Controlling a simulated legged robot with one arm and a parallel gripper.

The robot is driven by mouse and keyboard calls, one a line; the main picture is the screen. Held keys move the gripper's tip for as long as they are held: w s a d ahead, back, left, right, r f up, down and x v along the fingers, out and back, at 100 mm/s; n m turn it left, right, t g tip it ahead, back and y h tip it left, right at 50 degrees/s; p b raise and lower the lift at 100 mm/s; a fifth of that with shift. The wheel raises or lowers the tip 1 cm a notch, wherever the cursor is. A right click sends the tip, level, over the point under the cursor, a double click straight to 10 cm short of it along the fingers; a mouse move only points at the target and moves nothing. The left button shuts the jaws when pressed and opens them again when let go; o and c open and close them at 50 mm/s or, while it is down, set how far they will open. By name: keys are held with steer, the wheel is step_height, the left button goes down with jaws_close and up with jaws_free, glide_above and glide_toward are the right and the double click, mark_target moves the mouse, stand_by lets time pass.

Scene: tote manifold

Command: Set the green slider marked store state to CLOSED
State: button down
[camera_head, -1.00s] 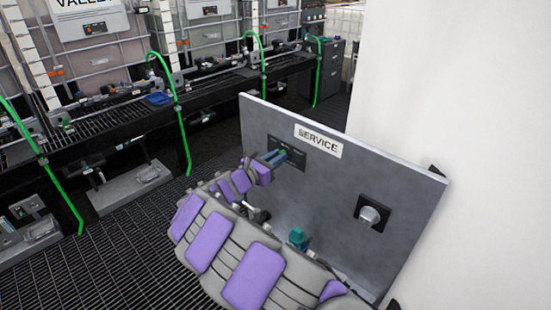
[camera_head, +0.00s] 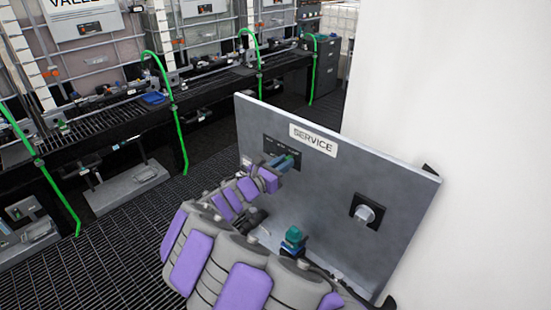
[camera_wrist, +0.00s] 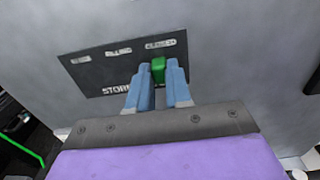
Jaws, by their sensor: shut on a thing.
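The green slider (camera_wrist: 158,70) shows in the wrist view between the two blue fingers of my gripper (camera_wrist: 159,76), which is shut on it. It sits near the right end of a dark plate (camera_wrist: 95,73), under the rightmost of the small white labels. The label words are too blurred to read surely. Large lettering starting "STOR" is partly hidden by my left finger. In the head view my gripper (camera_head: 289,160) is at the dark plate (camera_head: 269,144) on the grey panel; the slider itself is hidden there.
The grey panel (camera_head: 345,175) carries a "SERVICE" sign (camera_head: 313,138) and a round knob (camera_head: 365,214) at the right. A teal-green part (camera_head: 293,237) stands beside my arm. A white wall (camera_head: 425,90) is at the right. Grated floor (camera_head: 125,235) lies open at the left.

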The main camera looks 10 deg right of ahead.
steer(key=shift+s+d+f, duration=0.15)
steer(key=shift+s+d, duration=0.05)
steer(key=shift+s, duration=0.1)
steer(key=c, duration=1)
jaws_free()
steer(key=shift+c, duration=0.2)
steer(key=shift+s+a, duration=0.1)
steer(key=shift+a, duration=0.05)
steer(key=p+v, duration=0.1)
steer(key=v, duration=1.6)
steer(key=shift+p, duration=0.35)
steer(key=shift+a, duration=0.1)
